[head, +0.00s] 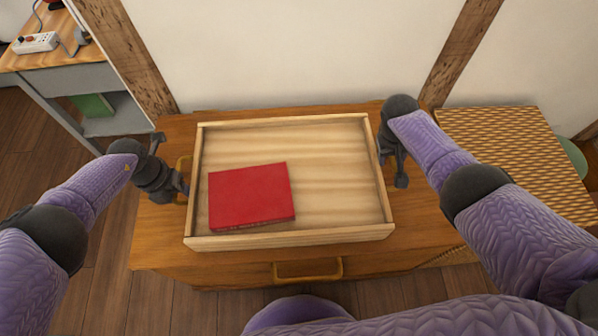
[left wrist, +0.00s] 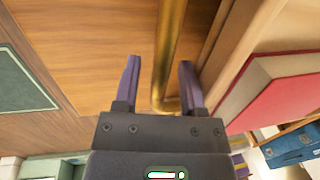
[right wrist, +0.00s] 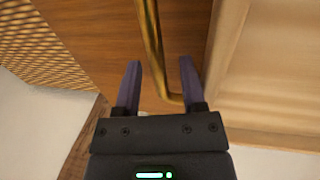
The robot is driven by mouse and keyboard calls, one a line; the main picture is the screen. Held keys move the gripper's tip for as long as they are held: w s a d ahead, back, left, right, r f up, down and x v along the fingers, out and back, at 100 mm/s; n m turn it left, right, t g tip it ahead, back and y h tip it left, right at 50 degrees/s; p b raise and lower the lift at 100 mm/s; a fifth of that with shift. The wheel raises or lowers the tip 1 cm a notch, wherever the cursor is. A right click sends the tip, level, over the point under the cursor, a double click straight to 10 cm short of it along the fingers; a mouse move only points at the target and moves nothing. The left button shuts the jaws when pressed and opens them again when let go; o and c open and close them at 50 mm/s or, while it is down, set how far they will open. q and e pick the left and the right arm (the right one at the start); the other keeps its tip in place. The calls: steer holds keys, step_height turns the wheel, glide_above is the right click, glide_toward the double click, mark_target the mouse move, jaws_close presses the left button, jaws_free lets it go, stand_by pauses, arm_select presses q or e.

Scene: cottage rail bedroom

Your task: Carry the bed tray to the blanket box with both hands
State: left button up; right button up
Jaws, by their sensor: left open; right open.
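The bed tray (head: 345,232) is a pale wooden tray with raised walls, lying level on a wooden cabinet (head: 160,240). A red book (head: 250,195) lies in its left half. My left gripper (head: 172,168) is at the tray's left side, open, with the brass handle (left wrist: 170,50) between its fingers in the left wrist view. My right gripper (head: 391,165) is at the right side, open, with the other brass handle (right wrist: 152,40) between its fingers in the right wrist view. Whether any finger touches a handle I cannot tell.
A low box with a woven checkered top (head: 515,150) stands to the right; its visible top is clear. A grey desk (head: 70,80) with a power strip (head: 36,43) is at the far left. A wall with timber posts is behind the cabinet.

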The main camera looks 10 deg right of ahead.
steer(key=shift+w+a+r, duration=0.1)
steer(key=shift+r, duration=0.25)
arm_select(q)
step_height(320, 180, up, 12)
steer(key=a, duration=0.2)
steer(key=shift+f, duration=0.15)
arm_select(e)
steer(key=v, duration=1.1)
steer(key=shift+r, duration=0.15)
arm_select(q)
steer(key=shift+s+a, duration=0.1)
arm_select(e)
steer(key=shift+s, duration=0.2)
